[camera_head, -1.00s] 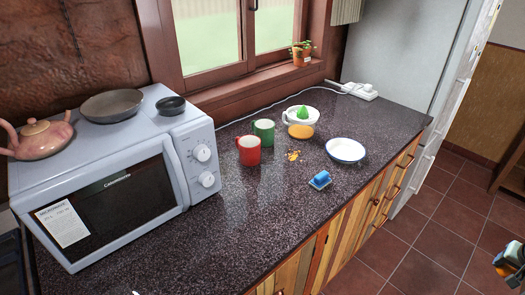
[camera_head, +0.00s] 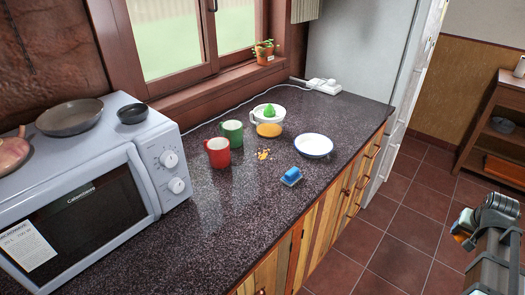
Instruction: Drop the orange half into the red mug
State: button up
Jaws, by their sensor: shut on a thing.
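The red mug (camera_head: 217,152) stands upright on the dark speckled counter, right of the microwave. Its inside is too small to make out. My gripper (camera_head: 463,232) is at the right edge, over the floor and well away from the counter and the mug. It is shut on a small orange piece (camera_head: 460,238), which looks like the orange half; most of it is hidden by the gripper.
A green mug (camera_head: 232,132) stands just behind the red one. The microwave (camera_head: 85,195) fills the left. The front counter is clear.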

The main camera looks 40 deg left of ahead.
jog(key=s+a+r+n+y, duration=0.15)
jog(key=a+r, duration=0.25)
jog(key=a, duration=1)
jog(key=a+r+n, duration=0.2)
jog(key=a+r, duration=0.2)
jog(key=a, duration=1)
jog(key=s+a+r+n, duration=0.1)
jog(key=a+r, duration=0.3)
jog(key=a, duration=1)
jog(key=s+a+r+n+y, duration=0.1)
jog(key=s+a+r, duration=0.4)
jog(key=s+a, duration=0.5)
jog(key=s+a+r+n+g, duration=0.15)
jog(key=s+a+r, duration=0.25)
jog(key=s+a, duration=0.6)
jog(key=s+a+r+n+y, duration=0.15)
jog(key=s+a+r, duration=0.4)
jog(key=a, duration=0.75)
notch_tip(320, 180, down, 6)
jog(key=h, duration=0.1)
jog(key=shift+s, duration=0.4)
jog(key=o, duration=1.1)
jog(key=shift+o, duration=0.2)
